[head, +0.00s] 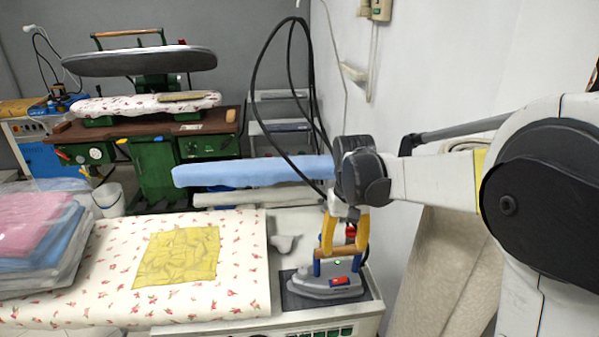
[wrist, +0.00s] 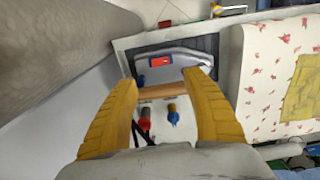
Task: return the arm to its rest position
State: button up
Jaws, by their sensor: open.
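My gripper (head: 343,236) hangs from my arm at the right of the head view, just above an iron (head: 325,282). The iron rests on a dark pad at the right end of the ironing table. In the wrist view my gripper's yellow fingers (wrist: 160,105) are spread wide apart. The iron (wrist: 172,62) shows beyond the fingertips, with its wooden handle (wrist: 172,90) between the fingers. Nothing is held. I cannot tell whether a finger touches the handle.
The floral ironing table (head: 100,308) bears a yellow cloth (head: 180,257). Folded bagged clothes (head: 35,232) lie at its left. A blue padded arm (head: 250,171) extends behind my gripper. Black cables (head: 256,90) loop above it. A wall (head: 430,70) and rolled fabric (head: 437,275) stand close at right.

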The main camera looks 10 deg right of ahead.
jog(key=s+r+t, duration=0.2)
jog(key=s+t, duration=0.1)
jog(key=s, duration=0.7)
jog(key=s+r+t, duration=0.3)
jog(key=s+t, duration=0.1)
jog(key=s, duration=0.5)
jog(key=shift+s+d+r, duration=0.15)
jog(key=shift+s, duration=0.2)
